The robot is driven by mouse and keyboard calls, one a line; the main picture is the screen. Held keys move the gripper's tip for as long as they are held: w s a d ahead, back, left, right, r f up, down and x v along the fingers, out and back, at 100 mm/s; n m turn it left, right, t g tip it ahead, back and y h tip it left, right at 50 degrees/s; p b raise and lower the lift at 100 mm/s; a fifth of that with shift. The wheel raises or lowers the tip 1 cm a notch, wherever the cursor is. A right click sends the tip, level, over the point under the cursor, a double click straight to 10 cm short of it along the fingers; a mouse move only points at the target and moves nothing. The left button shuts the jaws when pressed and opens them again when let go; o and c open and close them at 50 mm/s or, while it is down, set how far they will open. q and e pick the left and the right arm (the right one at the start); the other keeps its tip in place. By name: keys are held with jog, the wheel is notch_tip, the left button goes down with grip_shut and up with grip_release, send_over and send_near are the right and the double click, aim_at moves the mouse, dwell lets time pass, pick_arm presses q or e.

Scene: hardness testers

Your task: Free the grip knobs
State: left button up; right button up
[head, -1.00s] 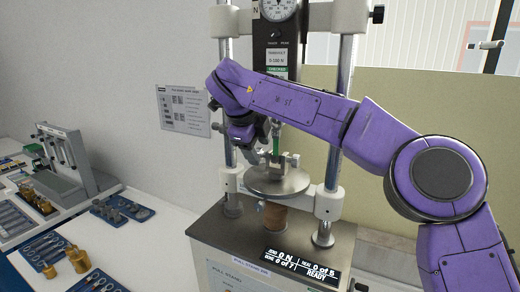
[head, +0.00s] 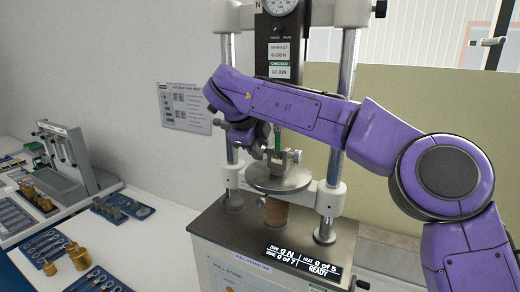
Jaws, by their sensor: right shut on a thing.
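The pull stand's grip (head: 281,158) is a small metal clamp standing above the round steel plate (head: 278,179). A green upright piece (head: 277,138) shows at the top of the grip. A small grip knob (head: 296,156) sticks out on the grip's right side. My right gripper (head: 268,150) is at the left side of the grip, shut on what seems to be the left grip knob; its fingertips largely hide it. My left gripper is not in view.
Two chrome columns (head: 341,110) flank the grip. A display (head: 304,262) on the base reads 0 N and READY. On the left bench are a rack (head: 75,160), brass weights (head: 77,257) and blue tool trays (head: 48,246).

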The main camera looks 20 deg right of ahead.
jog(key=t+h+b, duration=0.1)
jog(key=b, duration=0.1)
jog(key=t+h+b, duration=0.1)
jog(key=b, duration=0.1)
jog(key=f+t+h+b, duration=0.1)
jog(key=b, duration=0.1)
jog(key=shift+s+a+h, duration=0.2)
jog(key=shift+a+h, duration=0.05)
jog(key=shift+h, duration=0.05)
jog(key=shift+t+h+b, duration=0.5)
jog(key=shift+t+b, duration=0.1)
jog(key=shift+b, duration=0.1)
jog(key=shift+r, duration=0.1)
jog(key=o, duration=1)
jog(key=shift+o, duration=0.2)
